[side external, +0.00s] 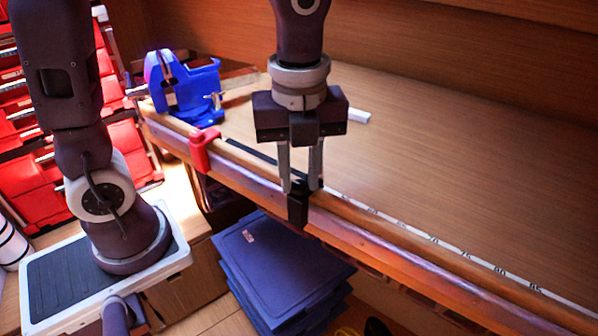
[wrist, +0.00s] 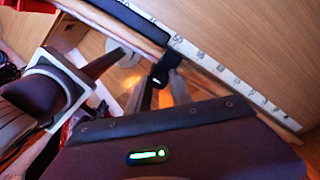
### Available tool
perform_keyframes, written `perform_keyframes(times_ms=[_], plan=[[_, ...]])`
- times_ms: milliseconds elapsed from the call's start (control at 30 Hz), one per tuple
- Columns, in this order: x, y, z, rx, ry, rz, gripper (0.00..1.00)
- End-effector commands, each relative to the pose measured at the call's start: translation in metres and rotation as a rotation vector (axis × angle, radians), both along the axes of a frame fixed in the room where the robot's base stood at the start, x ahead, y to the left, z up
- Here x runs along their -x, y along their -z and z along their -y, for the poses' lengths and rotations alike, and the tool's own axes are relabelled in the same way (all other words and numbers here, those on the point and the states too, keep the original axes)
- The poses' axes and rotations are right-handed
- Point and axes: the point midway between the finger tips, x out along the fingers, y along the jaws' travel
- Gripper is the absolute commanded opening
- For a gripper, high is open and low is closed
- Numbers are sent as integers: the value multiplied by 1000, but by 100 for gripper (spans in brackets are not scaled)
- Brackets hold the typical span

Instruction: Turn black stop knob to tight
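The black stop (side external: 297,209) sits on the front edge rail of the wooden bench, below my gripper in the side view. My gripper (side external: 301,187) points straight down, with its two fingers apart and their tips at the top of the stop. In the wrist view the black stop (wrist: 160,75) shows between the far ends of the fingers (wrist: 159,86). The knob cannot be told apart from the rest of the stop. I cannot tell whether the fingers touch it, or how far the knob is turned.
A red stop (side external: 204,150) is on the same edge to the left. A blue vise (side external: 183,85) stands at the bench's far left corner. A white scale strip (side external: 470,257) runs along the edge to the right. Dark blue stacked boxes (side external: 270,262) are below. The bench top (side external: 450,160) is mostly clear.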

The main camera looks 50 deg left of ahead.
Motion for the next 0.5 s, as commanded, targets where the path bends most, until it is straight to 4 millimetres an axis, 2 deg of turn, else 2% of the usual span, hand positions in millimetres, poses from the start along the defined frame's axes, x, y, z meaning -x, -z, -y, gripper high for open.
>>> perform_keyframes(times_ms=[33,67,100,367,500], plan=[[0,0,0,0,0,0,38],[0,0,0,0,0,0,44],[0,0,0,0,0,-1,44],[0,0,0,-1,-1,-2,44],[-1,-21,0,1,-2,4,44]])
